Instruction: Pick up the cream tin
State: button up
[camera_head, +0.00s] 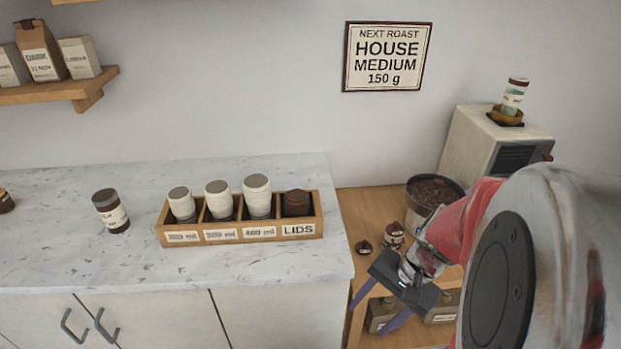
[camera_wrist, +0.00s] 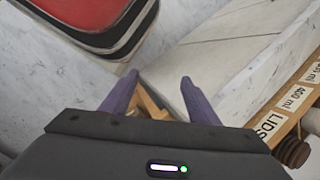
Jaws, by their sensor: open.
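No thing in view is plainly marked as the cream tin, and I cannot tell which one it is. Partly hidden containers (camera_head: 442,306) stand on the low shelf under the wooden counter, and their labels are too small to read. My gripper (camera_head: 369,318) is open, with its purple fingers pointing down in front of the wooden counter's edge. In the wrist view my gripper (camera_wrist: 160,78) shows nothing between its fingers.
A wooden rack (camera_head: 239,238) with cream-topped cups and lids stands on the marble counter (camera_head: 90,262). A dark jar (camera_head: 111,211) stands left of it.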

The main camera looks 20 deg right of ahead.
jog(key=w+d+f+m+t+h, duration=0.1)
jog(key=d+f+m+t, duration=0.4)
jog(key=d+m, duration=0.5)
jog(key=w+d+f+m+t+h, duration=0.2)
jog(key=w+d+f+m+t, duration=0.2)
jog(key=d+m, duration=0.6)
jog(key=f+m+t, duration=0.1)
jog(key=m+t, duration=0.1)
jog(key=m, duration=0.1)
jog(key=shift+m+t, duration=0.3)
jog(key=shift+t, duration=0.1)
jog(key=shift+w, duration=0.1)
jog(key=shift+x, duration=4.1)
jog(key=shift+w, duration=0.15)
jog(key=shift+x, duration=2.65)
